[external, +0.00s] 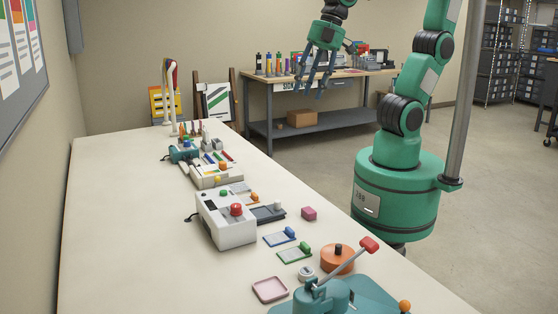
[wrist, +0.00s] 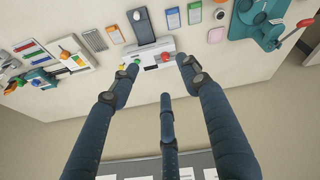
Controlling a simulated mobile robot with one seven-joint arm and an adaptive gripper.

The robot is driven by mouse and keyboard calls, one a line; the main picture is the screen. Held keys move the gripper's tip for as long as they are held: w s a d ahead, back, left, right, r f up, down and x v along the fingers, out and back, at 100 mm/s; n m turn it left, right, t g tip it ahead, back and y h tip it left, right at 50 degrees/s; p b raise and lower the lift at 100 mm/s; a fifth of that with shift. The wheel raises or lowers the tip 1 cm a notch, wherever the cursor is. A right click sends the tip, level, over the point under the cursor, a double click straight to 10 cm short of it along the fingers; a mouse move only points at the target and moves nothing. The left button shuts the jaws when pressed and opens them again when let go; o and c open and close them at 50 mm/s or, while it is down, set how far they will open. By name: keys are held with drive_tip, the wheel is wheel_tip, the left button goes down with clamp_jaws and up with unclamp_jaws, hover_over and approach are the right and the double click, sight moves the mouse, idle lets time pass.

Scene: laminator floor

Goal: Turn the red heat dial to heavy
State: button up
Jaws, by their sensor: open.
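The red heat dial (external: 237,209) sits on top of a white box-shaped machine (external: 232,234) on the long table. A small green button (external: 223,194) is beside it. In the wrist view the red dial (wrist: 165,57) shows between the fingertips in the picture, on the white machine (wrist: 152,49). The dial's markings are too small to read. My gripper (external: 317,88) is open and empty, held high in the air beyond the table's right edge, well apart from the dial. Its three dark fingers (wrist: 160,78) are spread in the wrist view.
Another white machine with an orange knob (external: 222,166) stands farther back. The left side of the table (external: 125,235) is clear.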

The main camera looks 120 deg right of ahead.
drive_tip(key=w+f+n+g+p, duration=0.1)
drive_tip(key=w+f+n+p, duration=0.2)
drive_tip(key=w, duration=0.4)
drive_tip(key=w+f+n+g, duration=0.1)
drive_tip(key=w+f+n, duration=0.1)
drive_tip(key=w+n, duration=0.4)
drive_tip(key=n+g+p, duration=0.2)
drive_tip(key=n+p, duration=0.1)
drive_tip(key=n, duration=0.5)
hover_over(236, 205)
wheel_tip(236, 205, down, 12)
drive_tip(key=f, duration=0.1)
drive_tip(key=shift+r, duration=0.2)
wheel_tip(236, 205, down, 14)
drive_tip(key=shift+r+b, duration=0.1)
drive_tip(key=shift+b, duration=0.75)
drive_tip(key=c, duration=1.2)
drive_tip(key=shift+o, duration=0.2)
